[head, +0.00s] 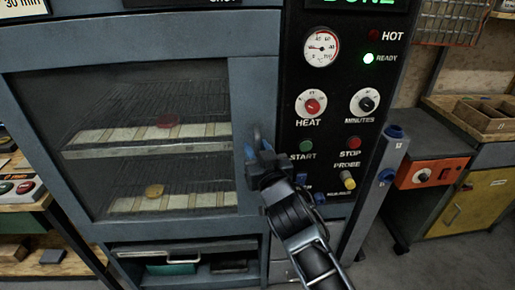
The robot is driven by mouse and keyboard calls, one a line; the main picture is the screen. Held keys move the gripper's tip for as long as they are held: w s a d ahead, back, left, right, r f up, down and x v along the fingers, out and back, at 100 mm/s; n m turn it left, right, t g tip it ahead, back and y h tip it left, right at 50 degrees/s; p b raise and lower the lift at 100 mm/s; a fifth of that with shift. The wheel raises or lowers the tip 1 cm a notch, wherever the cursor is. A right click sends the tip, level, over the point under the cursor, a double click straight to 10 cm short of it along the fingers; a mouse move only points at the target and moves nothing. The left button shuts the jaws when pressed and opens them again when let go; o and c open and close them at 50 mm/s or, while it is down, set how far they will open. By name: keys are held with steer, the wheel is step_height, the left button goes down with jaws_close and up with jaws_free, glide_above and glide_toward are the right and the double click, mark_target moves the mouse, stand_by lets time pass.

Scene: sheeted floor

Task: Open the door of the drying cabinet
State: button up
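The drying cabinet (241,95) stands in front of me in the head view, with a blue-grey frame. Its door has a dark glass window (140,92) and looks shut. Behind the glass are two racks, with a red round piece on the upper one and a yellow one on the lower. The door handle (257,135) is at the door's right side, partly hidden by my gripper. My gripper (256,158) is at the handle, its fingers beside or around it. I cannot tell whether it grips the handle.
A black control panel (330,110) with a gauge, knobs and a lit green READY lamp lies right of the door. Below the door is an open shelf (190,262). A workbench with an orange box (432,172) stands at right. A wooden shelf unit (30,222) stands at left.

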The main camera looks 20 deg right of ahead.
steer(key=shift+c, duration=0.3)
jaws_close()
stand_by(0.3)
